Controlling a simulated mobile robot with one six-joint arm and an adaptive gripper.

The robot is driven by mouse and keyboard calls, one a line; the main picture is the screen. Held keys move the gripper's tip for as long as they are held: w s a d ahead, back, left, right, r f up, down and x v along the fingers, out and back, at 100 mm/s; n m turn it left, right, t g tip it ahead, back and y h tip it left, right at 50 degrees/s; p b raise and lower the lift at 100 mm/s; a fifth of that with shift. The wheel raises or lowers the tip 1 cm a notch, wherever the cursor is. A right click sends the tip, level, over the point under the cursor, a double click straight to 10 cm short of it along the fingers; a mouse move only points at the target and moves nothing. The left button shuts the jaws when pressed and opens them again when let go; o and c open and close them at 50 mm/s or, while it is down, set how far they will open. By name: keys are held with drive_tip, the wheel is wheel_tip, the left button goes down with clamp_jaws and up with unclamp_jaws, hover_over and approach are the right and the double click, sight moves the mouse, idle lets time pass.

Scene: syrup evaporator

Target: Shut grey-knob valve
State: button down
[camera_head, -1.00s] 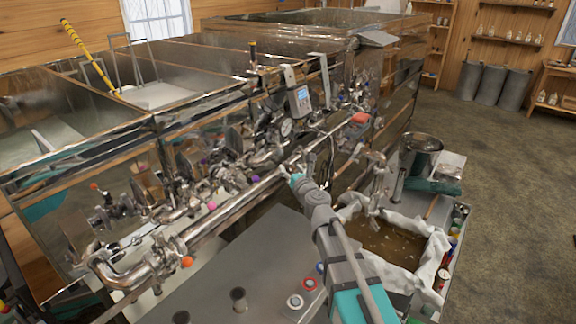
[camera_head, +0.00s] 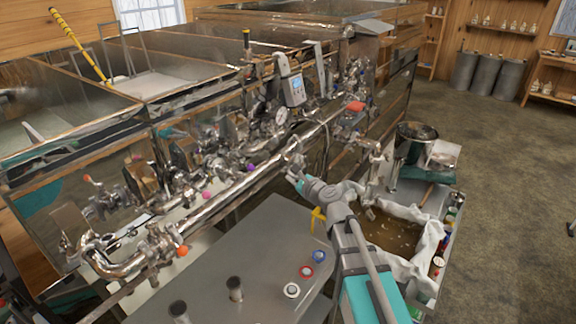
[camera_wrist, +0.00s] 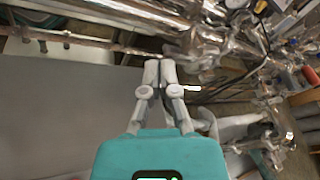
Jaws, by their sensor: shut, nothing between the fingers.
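My gripper (camera_head: 291,174) is shut and empty, its tip close to the long shiny pipe (camera_head: 232,188) along the front of the evaporator. In the wrist view the closed fingers (camera_wrist: 160,64) point at a metal fitting (camera_wrist: 203,45) on the pipework; I cannot tell if they touch it. Several valves sit along the pipes, with an orange knob (camera_head: 182,250), a magenta knob (camera_head: 207,195), a purple knob (camera_head: 249,168) and a red handle (camera_head: 355,106). I cannot pick out a grey knob for certain among the grey metal fittings.
A grey metal table (camera_head: 225,270) with round caps stands in front of the pipes. A white-lined basin of brown liquid (camera_head: 395,236) is right of my arm, with a metal pot (camera_head: 415,145) behind it. A digital meter (camera_head: 293,90) rises above the pipes. Open floor lies to the right.

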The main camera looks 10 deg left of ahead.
drive_tip(key=s+d+f+n+g+h+b, duration=0.1)
drive_tip(key=s+d+f+n+g+h, duration=0.2)
drive_tip(key=s+d+f+n, duration=0.3)
drive_tip(key=s+d+f+n+g+h, duration=0.4)
drive_tip(key=s+d+f+n, duration=0.2)
drive_tip(key=d, duration=0.6)
drive_tip(key=s+d+f+n+g+h+b, duration=0.1)
drive_tip(key=s+d+f+n+g+h, duration=0.3)
drive_tip(key=s+d+f+n, duration=0.2)
drive_tip(key=s+d+n, duration=0.2)
drive_tip(key=d, duration=0.1)
drive_tip(key=shift+d+n+b, duration=0.25)
drive_tip(key=shift+n+b, duration=0.1)
drive_tip(key=shift+n, duration=0.05)
drive_tip(key=shift+a, duration=0.1)
